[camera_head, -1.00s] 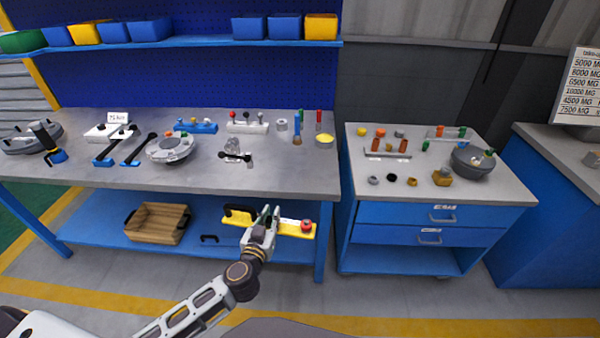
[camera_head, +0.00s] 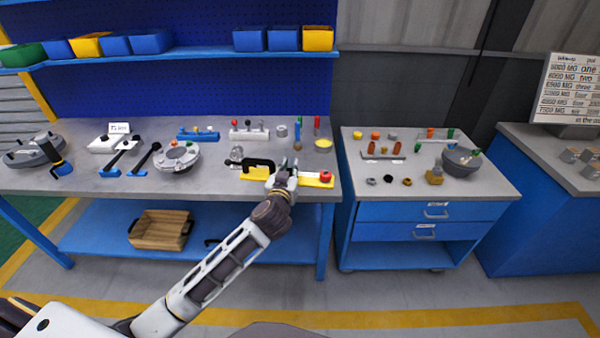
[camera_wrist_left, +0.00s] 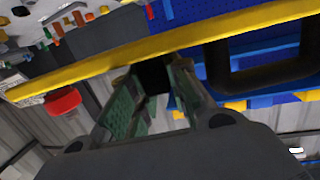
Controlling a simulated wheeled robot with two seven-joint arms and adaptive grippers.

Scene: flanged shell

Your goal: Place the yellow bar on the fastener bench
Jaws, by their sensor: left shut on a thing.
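The yellow bar (camera_head: 312,180) has a black handle at its left end and a red knob at its right end. My left gripper (camera_head: 284,172) is shut on its middle and holds it over the front right edge of the long grey-topped bench (camera_head: 220,184). Whether the bar touches the top is unclear. In the left wrist view the bar (camera_wrist_left: 90,72) crosses the picture at a slant, in front of the left gripper's green-padded fingers (camera_wrist_left: 155,78). A smaller drawer bench (camera_head: 440,190) bearing small coloured fasteners stands to the right. My right gripper is not seen.
A round flanged part (camera_head: 176,158), black-handled tools and small racks stand on the long bench. A yellow disc (camera_head: 323,144) lies behind the bar. A wooden crate (camera_head: 160,229) sits on the lower shelf. A gap separates the two benches.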

